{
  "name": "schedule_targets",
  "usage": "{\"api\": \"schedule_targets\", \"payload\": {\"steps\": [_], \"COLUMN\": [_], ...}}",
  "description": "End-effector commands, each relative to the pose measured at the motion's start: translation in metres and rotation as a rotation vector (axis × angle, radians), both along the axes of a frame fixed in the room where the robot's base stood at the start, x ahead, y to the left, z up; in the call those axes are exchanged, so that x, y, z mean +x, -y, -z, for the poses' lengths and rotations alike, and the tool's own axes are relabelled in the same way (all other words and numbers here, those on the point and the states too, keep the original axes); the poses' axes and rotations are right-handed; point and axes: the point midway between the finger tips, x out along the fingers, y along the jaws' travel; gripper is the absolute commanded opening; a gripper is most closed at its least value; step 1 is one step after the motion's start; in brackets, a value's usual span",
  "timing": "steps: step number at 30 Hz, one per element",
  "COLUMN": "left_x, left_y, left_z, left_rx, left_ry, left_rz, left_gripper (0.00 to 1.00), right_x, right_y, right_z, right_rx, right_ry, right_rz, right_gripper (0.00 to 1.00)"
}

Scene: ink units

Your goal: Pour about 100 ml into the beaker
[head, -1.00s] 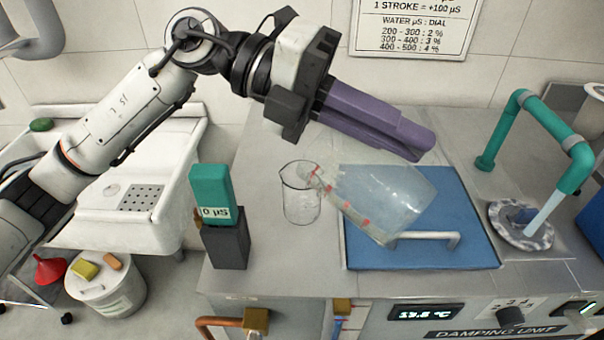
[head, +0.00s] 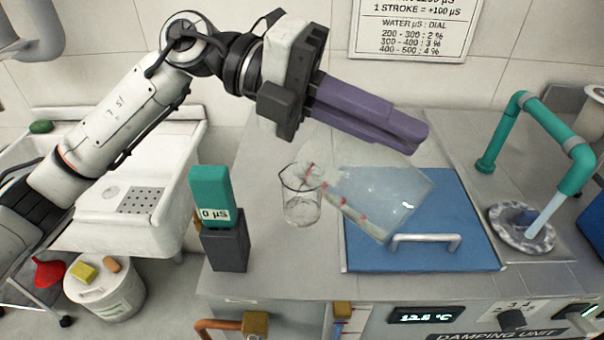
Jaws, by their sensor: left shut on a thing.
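A clear glass beaker (head: 300,206) stands upright on the grey counter. A pale patch shows inside it, like a little liquid, but I cannot read a level. A clear jug with red marks (head: 385,198) is tilted steeply left, its mouth at the beaker's rim. Pale liquid shows in the jug. My left gripper (head: 408,140), with purple fingers, comes in from the upper left and is shut on the jug's upper side. The fingers hide the grip point. My right gripper is not in view.
A blue lid with a metal handle (head: 465,220) lies below the jug. A teal meter reading 0 µS (head: 210,195) stands in a dark holder left of the beaker. A teal pipe (head: 540,125) runs water into a round drain at right. A white sink (head: 110,215) is at left.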

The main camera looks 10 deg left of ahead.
Motion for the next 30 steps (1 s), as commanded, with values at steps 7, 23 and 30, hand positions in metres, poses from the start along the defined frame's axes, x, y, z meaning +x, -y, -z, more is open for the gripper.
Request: {"api": "schedule_targets", "payload": {"steps": [7,23,30], "left_x": [0.0016,0.0044,0.0058], "left_y": [-0.0025,-0.0073,-0.0094], "left_z": [-0.0018,-0.0045,-0.0055], "left_rx": [-0.012,-0.031,-0.041], "left_ry": [-0.005,-0.017,-0.023], "left_rz": [-0.002,-0.001,-0.001], "left_gripper": [0.00,0.00,0.00], "right_x": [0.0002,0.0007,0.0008], "right_y": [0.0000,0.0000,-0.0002], "right_z": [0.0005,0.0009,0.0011], "right_rx": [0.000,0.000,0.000], "right_ry": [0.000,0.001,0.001], "right_rz": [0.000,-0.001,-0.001], "right_gripper": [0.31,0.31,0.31]}}
